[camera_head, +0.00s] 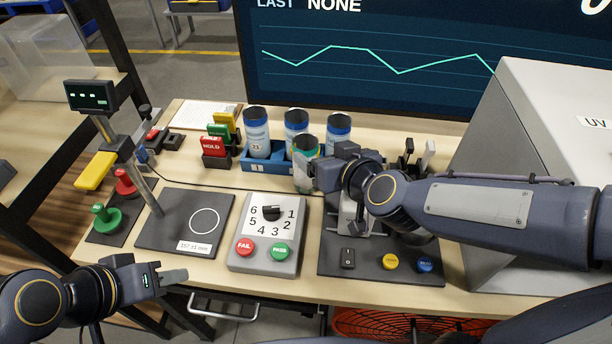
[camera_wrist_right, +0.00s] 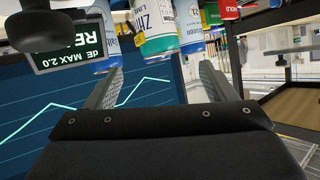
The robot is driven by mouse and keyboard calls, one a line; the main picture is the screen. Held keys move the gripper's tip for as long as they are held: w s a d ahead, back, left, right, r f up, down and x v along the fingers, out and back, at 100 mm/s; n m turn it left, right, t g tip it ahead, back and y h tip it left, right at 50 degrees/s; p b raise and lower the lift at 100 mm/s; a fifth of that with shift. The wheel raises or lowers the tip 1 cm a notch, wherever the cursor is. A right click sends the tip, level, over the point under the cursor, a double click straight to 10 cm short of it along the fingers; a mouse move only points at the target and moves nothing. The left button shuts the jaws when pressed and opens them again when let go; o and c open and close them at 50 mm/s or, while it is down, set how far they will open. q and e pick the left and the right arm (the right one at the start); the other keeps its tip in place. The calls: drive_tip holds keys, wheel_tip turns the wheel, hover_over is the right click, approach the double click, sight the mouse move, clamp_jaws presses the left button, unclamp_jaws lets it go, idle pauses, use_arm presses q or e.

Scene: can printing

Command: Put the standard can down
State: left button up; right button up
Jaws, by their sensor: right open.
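A white can with a green band (camera_head: 304,172) stands upright at the front of the blue rack; I cannot tell whether its base rests on the table. Which can is the standard one is not labelled. My right gripper (camera_head: 318,174) is open beside this can. In the right wrist view the green-banded can (camera_wrist_right: 158,30) shows beyond and between the spread fingers (camera_wrist_right: 160,85), with no clear contact. My left gripper (camera_head: 172,277) hangs in front of the table's near edge, away from the cans; its finger gap is not clear.
The blue rack (camera_head: 262,165) holds several blue-and-white cans. A dark pad with a white circle (camera_head: 165,228) and a grey dial box (camera_head: 262,252) lie to the front left. A grey UV box (camera_head: 545,130) stands right.

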sight(303, 145)
drive_tip(key=w+a+f, duration=0.1)
drive_tip(key=w+f+h, duration=0.1)
drive_tip(key=shift+a+f+t+h+b, duration=0.3)
drive_tip(key=shift+a+f+b, duration=0.05)
drive_tip(key=x, duration=0.7)
drive_tip(key=shift+w+a+b, duration=0.1)
drive_tip(key=shift+w+b, duration=0.2)
drive_tip(key=shift+w, duration=0.05)
use_arm(q)
wheel_tip(303, 145, down, 2)
drive_tip(key=shift+f, duration=0.1)
use_arm(e)
drive_tip(key=shift+r, duration=0.1)
drive_tip(key=shift+c, duration=0.3)
